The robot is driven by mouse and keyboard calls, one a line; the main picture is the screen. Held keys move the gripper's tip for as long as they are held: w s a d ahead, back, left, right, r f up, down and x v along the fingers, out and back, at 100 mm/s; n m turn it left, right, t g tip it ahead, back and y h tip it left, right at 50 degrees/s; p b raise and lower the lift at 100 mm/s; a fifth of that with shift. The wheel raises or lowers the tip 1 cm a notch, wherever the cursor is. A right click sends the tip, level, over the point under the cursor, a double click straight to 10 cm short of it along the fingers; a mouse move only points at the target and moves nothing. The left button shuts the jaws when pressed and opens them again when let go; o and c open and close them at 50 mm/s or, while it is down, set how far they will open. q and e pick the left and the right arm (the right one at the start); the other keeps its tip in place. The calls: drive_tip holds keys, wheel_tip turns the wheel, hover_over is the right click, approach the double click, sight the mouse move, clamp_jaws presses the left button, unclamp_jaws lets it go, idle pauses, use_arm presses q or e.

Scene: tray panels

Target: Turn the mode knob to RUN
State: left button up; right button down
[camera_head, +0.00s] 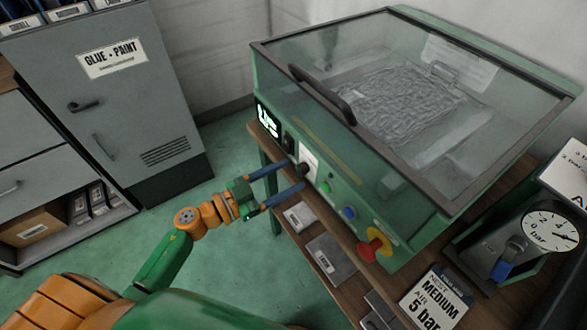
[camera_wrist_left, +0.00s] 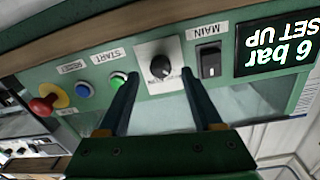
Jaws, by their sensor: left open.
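The black mode knob (camera_head: 303,170) sits on a white plate on the green front panel of the machine. In the left wrist view, which is upside down, the knob (camera_wrist_left: 161,67) shows between my fingers. Its pointer direction is too small to tell. My left gripper (camera_head: 297,174) is open in front of the panel, with one finger on each side of the knob; I cannot tell whether they touch it. The display (camera_wrist_left: 278,45) reads "6 bar SET UP". My right gripper is not in view.
Beside the knob are a MAIN rocker switch (camera_wrist_left: 210,62), a green START button (camera_wrist_left: 117,80), a blue button (camera_wrist_left: 84,89) and a red mushroom knob (camera_head: 375,245). A wooden shelf edge with small plates runs below. A gauge (camera_head: 550,232) stands right; a grey cabinet (camera_head: 115,100) stands left.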

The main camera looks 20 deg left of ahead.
use_arm(q)
drive_tip(key=shift+w+d, duration=0.45)
drive_tip(key=shift+w, duration=0.15)
drive_tip(key=shift+w+d+f, duration=0.15)
drive_tip(key=shift+w+d, duration=0.1)
drive_tip(key=shift+w, duration=0.15)
drive_tip(key=shift+s, duration=0.1)
drive_tip(key=shift+c, duration=0.7)
clamp_jaws()
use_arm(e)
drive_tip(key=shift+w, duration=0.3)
